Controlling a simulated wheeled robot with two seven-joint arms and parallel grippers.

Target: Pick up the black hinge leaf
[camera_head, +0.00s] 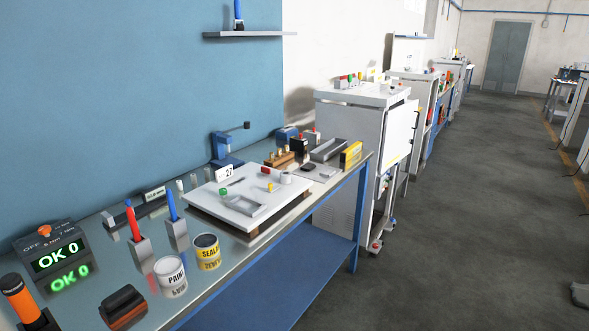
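Neither of my grippers is in view. A workbench (222,293) with a blue frame runs along the blue wall, and a white board (212,208) lies raised on it. A thin dark piece (236,181) lies at the back of the board, and a small dark flat piece (308,167) lies on a light surface beyond it. Both are too small for me to tell whether either is the black hinge leaf. A grey tray (244,206), a red part (266,170) and a white cup (286,178) are also on the board.
A paint can (171,279), a sealant can (207,252), upright red (133,221) and blue (173,207) tools, and a lit "OK 0" box (56,256) stand on the near bench. A blue vise (226,148) stands behind.

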